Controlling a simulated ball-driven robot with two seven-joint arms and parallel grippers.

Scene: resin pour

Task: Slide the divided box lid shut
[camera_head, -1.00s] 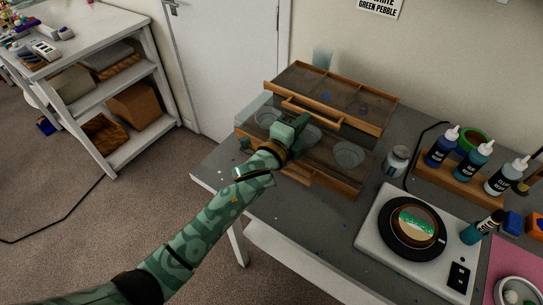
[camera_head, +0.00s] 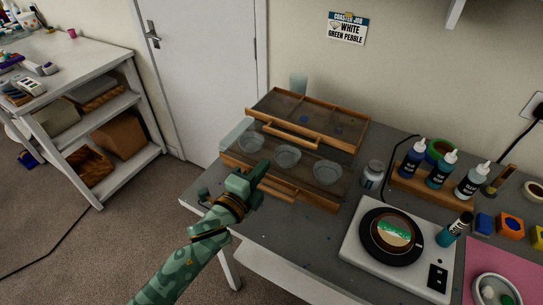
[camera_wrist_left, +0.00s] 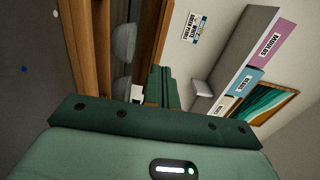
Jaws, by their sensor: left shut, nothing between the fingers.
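The divided box (camera_head: 345,183) is wood-framed and sits on the grey table. Its front part shows several clear cups (camera_head: 288,157) through or behind clear panels. A wood-framed, smoky clear divided panel (camera_head: 310,112) lies at the back, with a wooden handle bar (camera_head: 290,134) on its near edge. I cannot tell for sure which part is the lid. My left gripper (camera_head: 258,170) is shut and empty at the box's near left edge, covering part of the front rail. Its fingers also show shut in the left wrist view (camera_wrist_left: 162,88), beside wooden edges. My right gripper is out of view.
Right of the box stand a small jar (camera_head: 372,174), a white scale (camera_head: 352,240) with a round coaster, and a wooden rack (camera_head: 415,190) of bottles. A clear cup (camera_head: 299,82) stands behind the box. A white shelf unit (camera_head: 110,125) is at the left.

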